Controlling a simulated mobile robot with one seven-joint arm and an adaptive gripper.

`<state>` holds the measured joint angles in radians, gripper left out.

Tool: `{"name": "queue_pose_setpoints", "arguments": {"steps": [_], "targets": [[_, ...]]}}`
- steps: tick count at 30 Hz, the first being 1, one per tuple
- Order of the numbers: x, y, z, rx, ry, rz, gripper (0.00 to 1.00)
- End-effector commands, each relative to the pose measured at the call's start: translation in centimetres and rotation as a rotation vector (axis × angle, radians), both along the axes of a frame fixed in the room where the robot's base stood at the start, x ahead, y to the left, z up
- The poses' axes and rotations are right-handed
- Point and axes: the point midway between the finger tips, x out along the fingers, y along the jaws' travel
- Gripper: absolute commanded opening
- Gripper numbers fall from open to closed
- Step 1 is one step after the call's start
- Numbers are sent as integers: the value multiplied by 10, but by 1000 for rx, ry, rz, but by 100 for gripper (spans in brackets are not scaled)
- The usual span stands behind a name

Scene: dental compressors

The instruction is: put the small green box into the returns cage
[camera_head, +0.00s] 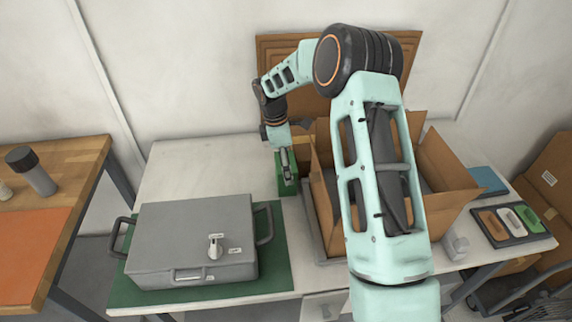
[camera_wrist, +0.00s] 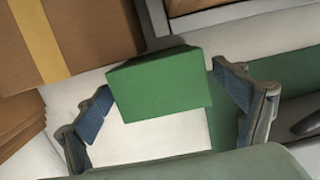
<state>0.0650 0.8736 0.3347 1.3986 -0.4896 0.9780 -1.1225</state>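The small green box (camera_head: 287,183) is on the white table or just above it, left of the open cardboard box. In the wrist view the green box (camera_wrist: 160,100) lies between the two fingers of my gripper (camera_wrist: 162,82). The fingertips are close to its two opposite sides; I cannot tell whether they press on it. In the head view my gripper (camera_head: 286,160) points down at the box and partly covers it. A dark wire structure (camera_head: 522,304), perhaps the returns cage, shows only partly at the lower right corner, on the floor beyond the table.
The open cardboard box (camera_head: 447,178) stands close right of my gripper, with its flaps up. A grey case (camera_head: 190,245) sits on a green mat (camera_head: 275,275) at front left. A tray (camera_head: 512,226) with coloured pieces lies at the right end. The table's back left is clear.

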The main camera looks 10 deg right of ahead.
Motion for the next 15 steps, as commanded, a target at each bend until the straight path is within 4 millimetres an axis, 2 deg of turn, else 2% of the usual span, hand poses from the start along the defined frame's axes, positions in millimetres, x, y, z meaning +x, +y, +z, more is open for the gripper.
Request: {"name": "queue_pose_setpoints", "arguments": {"steps": [9, 11, 15], "targets": [[1, 1, 7, 0, -2, 0, 89], [1, 2, 15, 0, -4, 0, 89], [1, 6, 42, 0, -5, 1, 89]]}}
